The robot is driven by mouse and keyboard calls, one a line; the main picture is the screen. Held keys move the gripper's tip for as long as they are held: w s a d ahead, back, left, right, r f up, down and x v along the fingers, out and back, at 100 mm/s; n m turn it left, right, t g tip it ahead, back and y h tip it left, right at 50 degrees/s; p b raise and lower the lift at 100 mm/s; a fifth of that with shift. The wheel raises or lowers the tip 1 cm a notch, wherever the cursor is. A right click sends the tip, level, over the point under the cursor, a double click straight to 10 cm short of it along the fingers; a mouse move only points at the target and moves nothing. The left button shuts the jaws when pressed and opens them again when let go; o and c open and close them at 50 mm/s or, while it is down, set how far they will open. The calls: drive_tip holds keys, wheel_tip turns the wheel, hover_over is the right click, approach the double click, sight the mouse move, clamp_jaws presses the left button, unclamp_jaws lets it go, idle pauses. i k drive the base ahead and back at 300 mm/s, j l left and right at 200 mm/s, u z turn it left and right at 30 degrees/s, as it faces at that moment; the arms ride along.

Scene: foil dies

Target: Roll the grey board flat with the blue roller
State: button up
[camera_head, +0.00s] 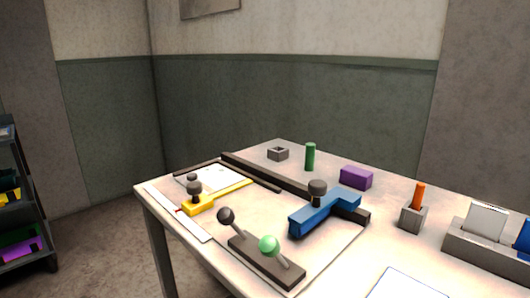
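The blue roller (325,212) is a long blue block-like piece with a dark round knob (317,187) at its middle. It lies slantwise at the centre right of the table, close to a long dark rail (270,171). A pale greyish board (262,215) appears to lie flat in front of the rail. Its colour nearly matches the table, so I cannot tell for sure that it is the grey board, nor whether the roller touches it. My gripper is not in this view.
A yellow tool (200,205) with a dark knob lies left. A dark base (266,260) with two knobbed levers stands in front. Behind are a green cylinder (310,157), purple block (356,177) and grey square piece (278,153). An orange stick (418,196) and grey holder (485,252) stand right.

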sight(303, 221)
drive_tip(key=i+j+z, duration=0.25)
drive_tip(key=z, duration=0.15)
drive_tip(key=i+j+z, duration=0.2)
drive_tip(key=j+z, duration=0.15)
drive_tip(key=k+j, duration=0.2)
drive_tip(key=k, duration=0.35)
drive_tip(key=k+j+z, duration=0.15)
drive_tip(key=k, duration=0.35)
drive_tip(key=i, duration=0.5)
